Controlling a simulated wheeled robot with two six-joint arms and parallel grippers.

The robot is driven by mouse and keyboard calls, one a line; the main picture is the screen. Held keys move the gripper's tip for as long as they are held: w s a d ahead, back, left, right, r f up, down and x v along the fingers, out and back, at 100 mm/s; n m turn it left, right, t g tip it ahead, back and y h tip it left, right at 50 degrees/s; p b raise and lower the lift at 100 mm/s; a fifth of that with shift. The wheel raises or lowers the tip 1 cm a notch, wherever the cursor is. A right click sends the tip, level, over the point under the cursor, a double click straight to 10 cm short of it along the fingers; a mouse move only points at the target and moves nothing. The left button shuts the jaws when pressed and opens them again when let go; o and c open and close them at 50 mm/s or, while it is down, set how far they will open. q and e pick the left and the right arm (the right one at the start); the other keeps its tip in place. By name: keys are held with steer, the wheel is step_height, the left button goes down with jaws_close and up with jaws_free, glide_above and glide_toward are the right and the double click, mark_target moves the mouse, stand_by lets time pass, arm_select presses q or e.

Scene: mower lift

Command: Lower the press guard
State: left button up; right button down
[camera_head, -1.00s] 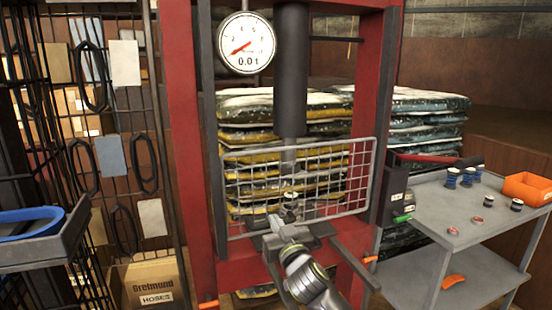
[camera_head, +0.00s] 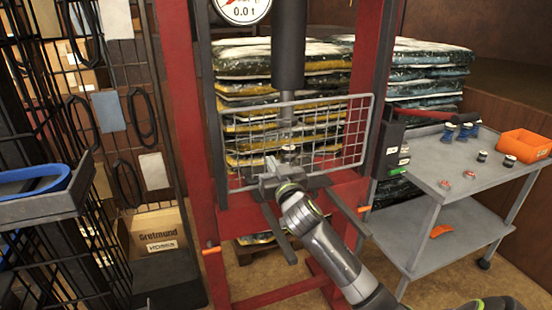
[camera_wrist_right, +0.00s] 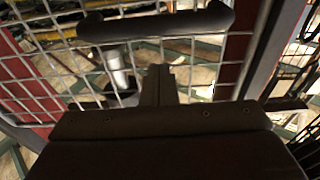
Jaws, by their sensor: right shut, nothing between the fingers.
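The press guard (camera_head: 345,135) is a grey wire-mesh panel in a frame, hanging across the front of the red press (camera_head: 185,130). Its bottom edge is near the level of the press bed, and the lower end of the dark ram (camera_head: 289,60) shows behind it. My right gripper (camera_head: 269,168) is at the lower left-middle of the mesh, fingers shut and empty. In the right wrist view the shut fingers (camera_wrist_right: 158,75) point at the mesh, just below a dark horizontal bar (camera_wrist_right: 155,25). I cannot tell whether they touch it. My left gripper is not in view.
A grey cart (camera_head: 440,175) with an orange bin (camera_head: 524,143) and small parts stands at the right. A black rack and a blue item on a shelf (camera_head: 35,180) are at the left. Wrapped sacks are stacked behind the press.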

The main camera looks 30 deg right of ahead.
steer(key=s+a+r+g+p, duration=0.2)
steer(key=s+p, duration=1)
steer(key=p, duration=0.3)
arm_select(q)
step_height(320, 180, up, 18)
steer(key=p, duration=0.2)
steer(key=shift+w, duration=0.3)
arm_select(e)
steer(key=w+d+f, duration=0.2)
steer(key=w+f, duration=0.3)
steer(key=w, duration=0.5)
steer(key=shift+d, duration=0.2)
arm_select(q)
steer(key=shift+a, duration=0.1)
